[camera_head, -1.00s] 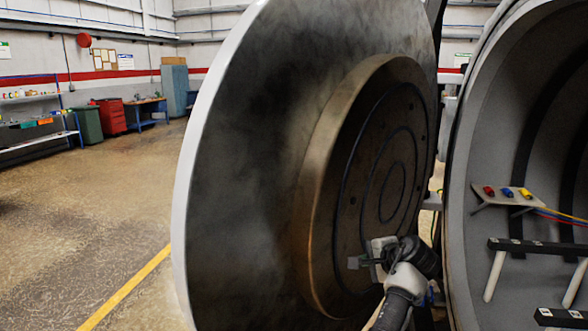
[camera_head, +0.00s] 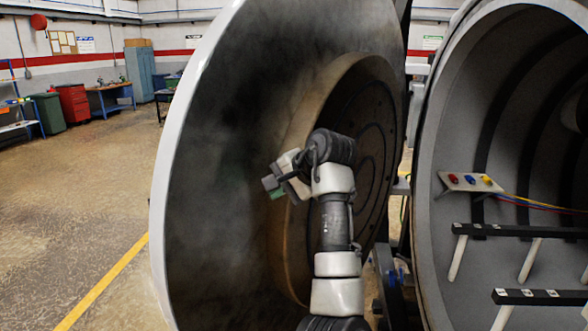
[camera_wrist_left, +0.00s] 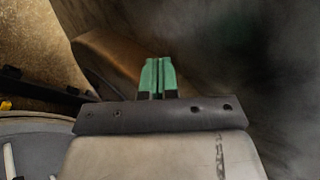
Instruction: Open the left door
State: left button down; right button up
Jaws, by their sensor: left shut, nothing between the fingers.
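The left door (camera_head: 225,150) is a large round dark disc with a pale rim, standing swung out to the left of the furnace opening. Its inner face, with a raised brownish ring, is toward me. My left gripper (camera_head: 272,189) is in front of this inner face, left of the raised ring. In the left wrist view its green fingertips (camera_wrist_left: 158,76) are together with nothing between them. The dark door face (camera_wrist_left: 255,60) fills the right of that view. I cannot tell whether the fingertips touch the door. My right gripper is not in view.
The open furnace chamber (camera_head: 440,150) is at the right, with dark rails (camera_head: 520,231) and a small shelf with coloured connectors (camera_head: 470,182) inside. Open floor (camera_head: 75,200) with a yellow line lies left of the door. Cabinets stand by the far wall.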

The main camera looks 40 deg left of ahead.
aim_at(256, 191)
pick_arm(q)
jog(key=a+p, duration=0.2)
jog(key=a, duration=0.1)
jog(key=shift+a, duration=0.25)
jog(key=shift+a+f, duration=0.2)
jog(key=shift+a, duration=0.2)
jog(key=shift+s+a, duration=0.1)
